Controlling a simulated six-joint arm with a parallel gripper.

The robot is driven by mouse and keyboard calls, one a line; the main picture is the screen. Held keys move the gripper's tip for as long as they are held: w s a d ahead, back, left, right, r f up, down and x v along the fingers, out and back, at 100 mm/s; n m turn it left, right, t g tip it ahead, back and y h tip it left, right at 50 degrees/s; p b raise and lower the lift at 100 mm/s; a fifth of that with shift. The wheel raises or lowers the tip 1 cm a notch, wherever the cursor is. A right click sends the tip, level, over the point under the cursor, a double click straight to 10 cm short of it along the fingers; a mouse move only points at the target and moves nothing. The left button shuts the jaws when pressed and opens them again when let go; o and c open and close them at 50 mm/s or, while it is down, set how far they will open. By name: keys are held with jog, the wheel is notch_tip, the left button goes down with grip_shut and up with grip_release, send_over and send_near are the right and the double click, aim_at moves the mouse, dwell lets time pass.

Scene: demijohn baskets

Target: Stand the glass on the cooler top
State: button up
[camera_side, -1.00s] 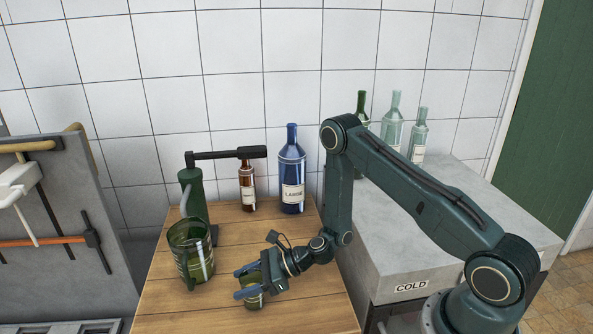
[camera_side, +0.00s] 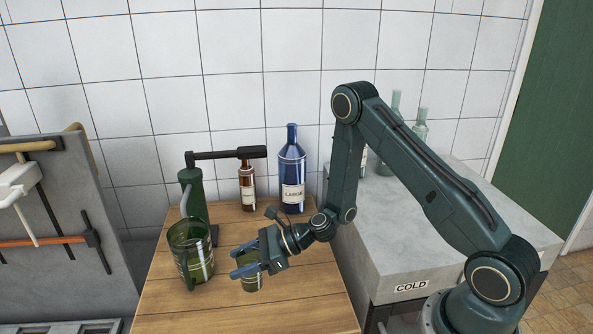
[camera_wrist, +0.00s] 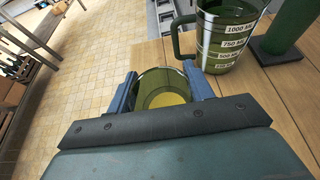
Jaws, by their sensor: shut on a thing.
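My gripper (camera_side: 245,270) is shut on a small green glass (camera_side: 251,284), with one blue finger on each side of it. The glass is upright and seems to hang a little above the wooden table; the exact gap is hard to tell. In the wrist view the glass (camera_wrist: 153,80) sits between the fingers (camera_wrist: 163,92), with a yellow patch at its bottom. The cooler top (camera_side: 400,245) is a grey slab at the right, above a "COLD" label, well apart from the glass. My arm hides part of it.
A green measuring jug (camera_side: 190,252) stands just left of the gripper, beside a green lever stand (camera_side: 193,188). A brown bottle (camera_side: 247,188) and a blue bottle (camera_side: 291,175) stand behind. Pale bottles (camera_side: 420,130) stand at the cooler's back; its front is bare.

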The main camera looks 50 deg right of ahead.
notch_tip(320, 180, up, 12)
dwell(1.1)
jog(key=shift+r, duration=0.2)
dwell(0.8)
jog(key=d+r+m+t+h, duration=0.3)
jog(key=d+m+h, duration=0.2)
jog(key=d, duration=0.4)
jog(key=shift+s+r+m+h, duration=0.2)
jog(key=shift+r+m+h, duration=0.1)
jog(key=shift+r, duration=0.05)
jog(key=shift+f, duration=0.1)
jog(key=a+f+n+g+y, duration=0.3)
jog(key=a+n+y, duration=0.2)
jog(key=a, duration=0.4)
jog(key=shift+w+n+y, duration=0.15)
jog(key=shift+n+y, duration=0.15)
